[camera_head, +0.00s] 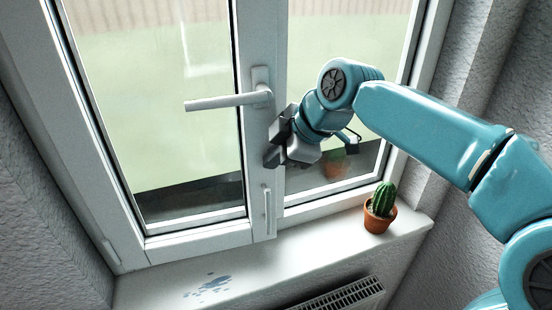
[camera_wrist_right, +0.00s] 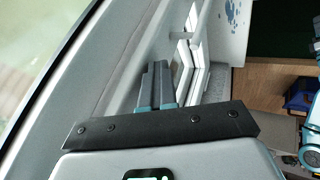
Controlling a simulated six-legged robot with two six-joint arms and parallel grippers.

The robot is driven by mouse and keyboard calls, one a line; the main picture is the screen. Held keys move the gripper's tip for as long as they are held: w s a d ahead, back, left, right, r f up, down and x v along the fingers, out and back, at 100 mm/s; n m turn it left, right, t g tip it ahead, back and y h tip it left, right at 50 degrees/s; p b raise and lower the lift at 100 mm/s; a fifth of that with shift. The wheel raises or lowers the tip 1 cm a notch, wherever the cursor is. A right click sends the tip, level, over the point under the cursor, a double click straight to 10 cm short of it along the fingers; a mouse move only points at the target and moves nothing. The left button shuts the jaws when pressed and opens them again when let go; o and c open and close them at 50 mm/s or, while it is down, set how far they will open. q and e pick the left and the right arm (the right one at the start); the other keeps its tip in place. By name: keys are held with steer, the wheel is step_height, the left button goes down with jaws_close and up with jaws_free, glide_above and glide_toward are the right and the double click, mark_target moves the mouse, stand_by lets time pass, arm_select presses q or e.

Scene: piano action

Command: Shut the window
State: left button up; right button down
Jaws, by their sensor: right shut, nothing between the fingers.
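The window sash (camera_head: 110,170) is a white frame around a large pane, on the left in the head view. It looks close to the frame; I cannot tell whether a small gap is left. Its white handle (camera_head: 225,101) is level and points left. My right gripper (camera_head: 276,146) is shut and empty, below the handle at the middle upright. I cannot tell whether it touches the upright. In the wrist view its grey fingers (camera_wrist_right: 157,85) are together, with a pale frame surface to their left. My left gripper is not in view.
A small cactus in a terracotta pot (camera_head: 380,208) stands on the right of the white sill (camera_head: 150,285), below my right arm. Blue splashes (camera_head: 212,285) mark the sill's left part. A radiator (camera_head: 340,297) is beneath. A wooden floor (camera_wrist_right: 262,85) shows in the wrist view.

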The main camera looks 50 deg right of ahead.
steer(key=shift+w+d+r, duration=0.15)
steer(key=shift+w+d, duration=0.7)
steer(key=shift+w, duration=0.3)
steer(key=shift+s+a, duration=0.1)
steer(key=shift+a, duration=0.05)
